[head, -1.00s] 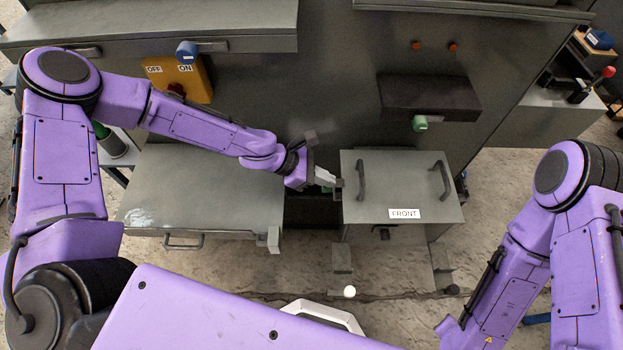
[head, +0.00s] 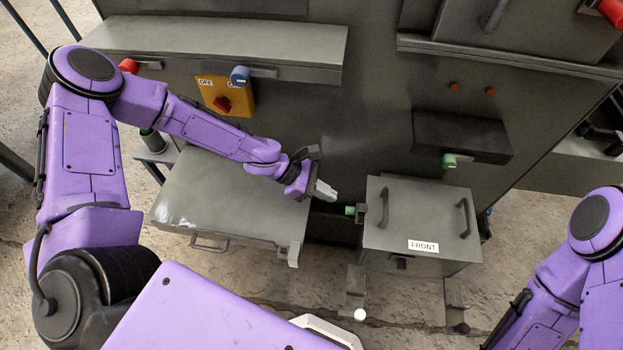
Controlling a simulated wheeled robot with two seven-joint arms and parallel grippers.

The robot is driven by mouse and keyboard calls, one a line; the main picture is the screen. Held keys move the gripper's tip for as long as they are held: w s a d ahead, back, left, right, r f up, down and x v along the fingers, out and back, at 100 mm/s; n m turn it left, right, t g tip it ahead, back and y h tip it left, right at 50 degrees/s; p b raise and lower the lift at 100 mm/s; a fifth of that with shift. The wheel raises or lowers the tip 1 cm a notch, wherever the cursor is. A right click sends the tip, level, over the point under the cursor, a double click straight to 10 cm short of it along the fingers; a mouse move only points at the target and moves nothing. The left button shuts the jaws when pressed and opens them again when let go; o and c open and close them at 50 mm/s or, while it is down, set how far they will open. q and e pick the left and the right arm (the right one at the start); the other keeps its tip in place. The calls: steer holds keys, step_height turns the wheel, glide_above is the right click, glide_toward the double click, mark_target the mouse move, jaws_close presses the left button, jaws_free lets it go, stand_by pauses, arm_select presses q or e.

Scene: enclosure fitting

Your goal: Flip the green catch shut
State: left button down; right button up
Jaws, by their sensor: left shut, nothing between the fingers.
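One green-tipped catch (head: 449,160) hangs under the dark box on the cabinet wall, with a short grey bar to its right. Another green piece (head: 350,210) sticks out to the left from a dark bracket at the left side of the box labelled FRONT (head: 400,215). I cannot tell from the picture which one the task means. My left gripper (head: 329,192) is shut and empty, just up and left of the lower green piece, with a small gap between. My right arm shows at the lower right; its gripper is out of the frame.
A blue-tipped catch (head: 240,75) and a red-tipped one (head: 128,66) sit along the shelf edge at left. A yellow switch box (head: 225,97) is below. A grey lidded case (head: 230,195) lies under my left arm. A dark gap separates it from the FRONT box.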

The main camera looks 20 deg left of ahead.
mark_target(352, 210)
arm_select(q)
steer(key=p+v, duration=0.1)
steer(key=v, duration=0.6)
steer(key=a+f+b, duration=0.2)
steer(key=f, duration=0.1)
steer(key=a+f+b, duration=0.1)
steer(key=f, duration=0.1)
steer(key=shift+s+a+b, duration=0.15)
steer(key=shift+s+b, duration=0.1)
steer(key=shift+b, duration=0.05)
steer(key=w+d+f+b, duration=0.1)
steer(key=w+d+f, duration=0.2)
steer(key=d, duration=0.8)
steer(key=shift+f+b, duration=0.4)
steer(key=shift+f, duration=0.6)
steer(key=shift+a, duration=0.1)
steer(key=shift+w+d+r+p, duration=0.1)
steer(key=shift+d+r+p, duration=0.45)
steer(key=shift+d+r, duration=0.25)
steer(key=shift+f, duration=0.1)
